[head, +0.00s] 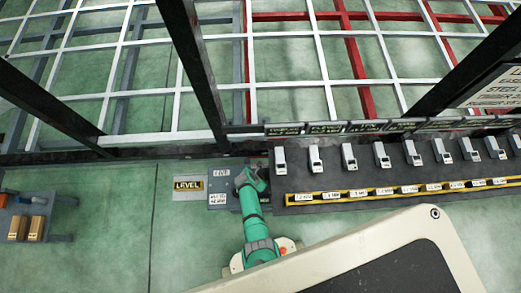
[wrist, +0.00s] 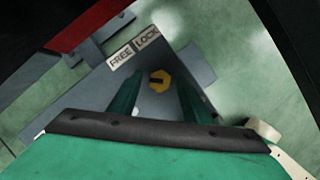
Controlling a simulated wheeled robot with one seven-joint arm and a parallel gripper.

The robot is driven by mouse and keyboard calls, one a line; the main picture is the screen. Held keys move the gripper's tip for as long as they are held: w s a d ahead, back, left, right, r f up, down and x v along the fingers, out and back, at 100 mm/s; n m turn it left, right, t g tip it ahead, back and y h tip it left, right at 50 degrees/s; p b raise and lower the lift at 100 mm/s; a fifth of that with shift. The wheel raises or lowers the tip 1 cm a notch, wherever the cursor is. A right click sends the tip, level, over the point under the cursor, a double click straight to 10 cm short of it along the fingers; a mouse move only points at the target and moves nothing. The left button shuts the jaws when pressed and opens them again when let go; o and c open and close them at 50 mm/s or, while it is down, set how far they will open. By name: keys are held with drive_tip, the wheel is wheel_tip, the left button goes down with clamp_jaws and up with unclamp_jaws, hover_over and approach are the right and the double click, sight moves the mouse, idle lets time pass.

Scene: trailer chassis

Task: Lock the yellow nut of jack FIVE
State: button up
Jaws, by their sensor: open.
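The yellow nut (wrist: 159,80) sits on a grey plate (wrist: 205,72) in the wrist view, with a dark mark across its face. A white label (wrist: 134,47) reading FREE on the left and LOCK on the right is beyond the nut. My gripper (wrist: 161,88) is open, with one green finger on each side of the nut; I cannot tell whether they touch it. In the head view my green gripper (head: 250,179) is over the right part of the grey jack panel (head: 220,187), whose upper label appears to read FIVE. The nut is hidden there.
A dark bench (head: 345,197) with several grey-white devices and a yellow rail extends right. Dark posts (head: 195,65) and a white grid stand behind. A cart (head: 37,217) with boxes is at far left.

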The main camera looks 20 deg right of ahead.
drive_tip(key=c, duration=1.1)
drive_tip(key=shift+m, duration=0.3)
drive_tip(key=m+g, duration=0.1)
drive_tip(key=m, duration=0.3)
drive_tip(key=m+g, duration=0.1)
drive_tip(key=m, duration=0.1)
drive_tip(key=shift+w+g, duration=0.25)
drive_tip(key=shift+g, duration=0.05)
drive_tip(key=m+g, duration=0.1)
drive_tip(key=m, duration=0.3)
drive_tip(key=shift+w, duration=0.1)
drive_tip(key=shift+m+g, duration=0.5)
drive_tip(key=shift+m, duration=0.3)
drive_tip(key=shift+m+y, duration=0.3)
drive_tip(key=shift+m, duration=0.4)
